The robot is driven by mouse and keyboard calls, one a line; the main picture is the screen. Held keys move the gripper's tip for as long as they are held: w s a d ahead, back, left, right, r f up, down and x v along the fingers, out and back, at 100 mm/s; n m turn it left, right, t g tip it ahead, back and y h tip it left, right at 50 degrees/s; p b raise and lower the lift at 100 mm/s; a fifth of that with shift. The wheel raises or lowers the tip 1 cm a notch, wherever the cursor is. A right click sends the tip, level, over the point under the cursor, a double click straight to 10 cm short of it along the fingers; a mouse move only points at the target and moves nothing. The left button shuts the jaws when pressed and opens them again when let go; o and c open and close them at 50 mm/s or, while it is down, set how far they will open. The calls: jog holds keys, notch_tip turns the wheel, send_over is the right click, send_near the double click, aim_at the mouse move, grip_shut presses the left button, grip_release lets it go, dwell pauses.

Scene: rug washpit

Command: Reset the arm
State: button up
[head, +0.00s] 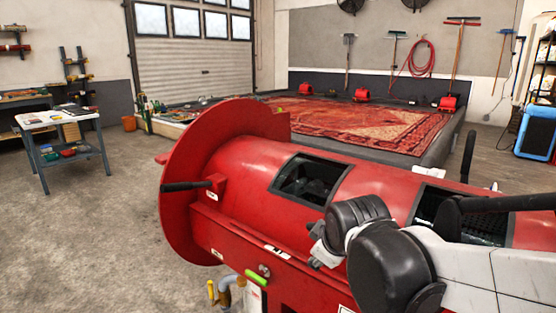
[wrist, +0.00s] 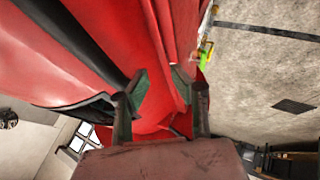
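My arm (head: 460,265) reaches in from the right in the head view, folded in front of a large red drum machine (head: 235,165). In the wrist view my gripper (wrist: 160,80) shows two dark greenish fingers standing apart, with nothing held between them. The red body of the machine (wrist: 110,35) fills the background behind the fingers. I cannot tell how close the fingertips are to it. In the head view the gripper is not clearly visible behind the dark arm joints.
The machine has dark window openings (head: 310,180), a black lever (head: 187,186) and a yellow-handled valve (head: 212,291). Behind it a patterned red rug (head: 360,125) lies in the washpit. A table (head: 58,118) stands left and a blue unit (head: 536,133) right.

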jog(key=s+d+f+m+h, duration=0.1)
jog(key=s+d+m, duration=0.4)
jog(key=s, duration=0.4)
jog(key=s+d+f+m, duration=0.1)
jog(key=s+d+m, duration=0.5)
jog(key=s, duration=0.2)
notch_tip(320, 180, up, 17)
jog(key=p, duration=1.6)
jog(key=shift+s+g, duration=0.2)
jog(key=shift+g, duration=0.2)
